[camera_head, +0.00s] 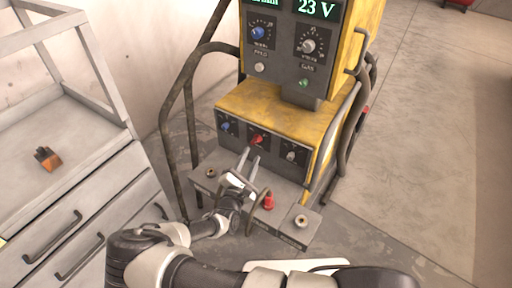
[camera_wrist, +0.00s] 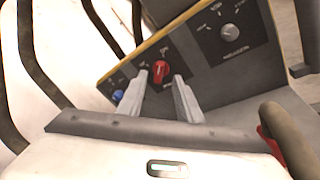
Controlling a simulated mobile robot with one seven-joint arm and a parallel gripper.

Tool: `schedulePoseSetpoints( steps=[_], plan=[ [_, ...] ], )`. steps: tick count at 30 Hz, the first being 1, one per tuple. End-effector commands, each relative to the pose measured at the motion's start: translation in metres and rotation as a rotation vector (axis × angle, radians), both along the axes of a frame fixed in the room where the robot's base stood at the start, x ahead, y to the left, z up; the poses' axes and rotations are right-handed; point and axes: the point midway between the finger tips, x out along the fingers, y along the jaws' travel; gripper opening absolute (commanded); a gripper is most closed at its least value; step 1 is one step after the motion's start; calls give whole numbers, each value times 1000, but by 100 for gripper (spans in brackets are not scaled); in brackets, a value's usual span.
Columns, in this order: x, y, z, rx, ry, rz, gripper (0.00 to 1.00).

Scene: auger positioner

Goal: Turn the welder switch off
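The welder (camera_head: 275,100) is a yellow and dark grey machine in the middle of the head view. Its red switch (camera_head: 258,139) sits on the lower front panel, between a blue knob (camera_head: 225,127) and a grey knob (camera_head: 291,155). In the wrist view the red switch (camera_wrist: 161,71) shows just beyond my fingertips, standing roughly upright. My gripper (camera_head: 250,158) is open in front of it, and in the wrist view the gripper's two fingers (camera_wrist: 162,80) stand apart on either side of the switch. I cannot tell whether they touch it.
Dark tube rails (camera_head: 178,130) flank the welder. A red connector (camera_head: 268,201) stands on the lower ledge, below and right of my gripper. A grey drawer cabinet (camera_head: 100,205) with an orange-and-black object (camera_head: 48,159) on top stands at left. The floor at right (camera_head: 430,130) is clear.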

Motion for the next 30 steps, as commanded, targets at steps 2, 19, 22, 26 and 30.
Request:
schedulePoseSetpoints(
  steps=[2, 19, 22, 26, 30],
  plan=[
    [17, -7, -3, -1, 0, -2, 32],
    [70, -23, 0, 0, 1, -1, 32],
    [69, -23, 0, 0, 1, -1, 32],
    [69, -23, 0, 0, 1, -1, 19],
    [69, -23, 0, 0, 1, -1, 0]
  ],
)
